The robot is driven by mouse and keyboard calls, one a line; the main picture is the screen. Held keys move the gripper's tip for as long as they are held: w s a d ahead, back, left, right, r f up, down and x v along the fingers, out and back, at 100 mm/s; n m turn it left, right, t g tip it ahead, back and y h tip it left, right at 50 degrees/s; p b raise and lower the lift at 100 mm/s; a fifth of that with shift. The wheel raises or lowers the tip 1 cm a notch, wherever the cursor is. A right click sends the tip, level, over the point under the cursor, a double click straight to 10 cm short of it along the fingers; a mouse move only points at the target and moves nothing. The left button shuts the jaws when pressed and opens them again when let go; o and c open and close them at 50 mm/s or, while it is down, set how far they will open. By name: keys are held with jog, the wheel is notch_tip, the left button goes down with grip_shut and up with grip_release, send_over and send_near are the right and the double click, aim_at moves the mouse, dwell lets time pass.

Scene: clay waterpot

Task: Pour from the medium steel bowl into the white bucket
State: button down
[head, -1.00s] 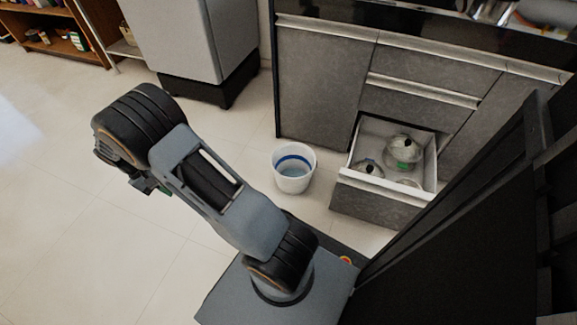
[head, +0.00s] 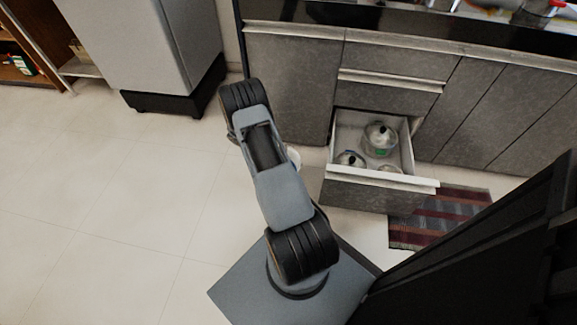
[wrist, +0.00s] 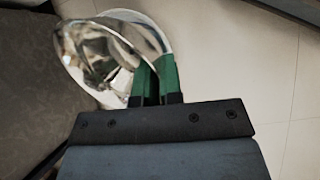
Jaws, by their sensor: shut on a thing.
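The shiny steel bowl (wrist: 95,62) is in the wrist view, at the upper left. My gripper (wrist: 154,68), with green fingers, is shut on the bowl's right side. The bowl looks tilted; I cannot tell what is in it. The gripper and held bowl are hidden behind the arm in the head view. The bucket is not clear in the wrist view.
An open drawer (head: 413,158) with several metal pots juts from the grey cabinets (head: 290,85) right of the bucket. A fridge (head: 145,45) stands at the upper left. The tiled floor (head: 100,210) at left is clear.

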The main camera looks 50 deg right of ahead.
jog(key=s+d+f+n+t+b, duration=0.1)
jog(key=s+d+f+t+b, duration=0.1)
jog(key=s+d+f, duration=0.3)
jog(key=shift+s+d+f+t+h, duration=0.4)
jog(key=shift+d+f+t, duration=0.05)
jog(key=shift+f+t, duration=0.25)
jog(key=shift+b, duration=0.45)
jog(key=shift+t+b, duration=0.3)
jog(key=shift+b, duration=0.35)
jog(key=b, duration=0.3)
jog(key=shift+f+t, duration=0.3)
jog(key=shift+t, duration=0.1)
jog(key=shift+s+b, duration=0.1)
jog(key=shift+b, duration=0.55)
jog(key=shift+r+t+b, duration=0.1)
jog(key=shift+t+b, duration=0.35)
jog(key=shift+t, duration=0.15)
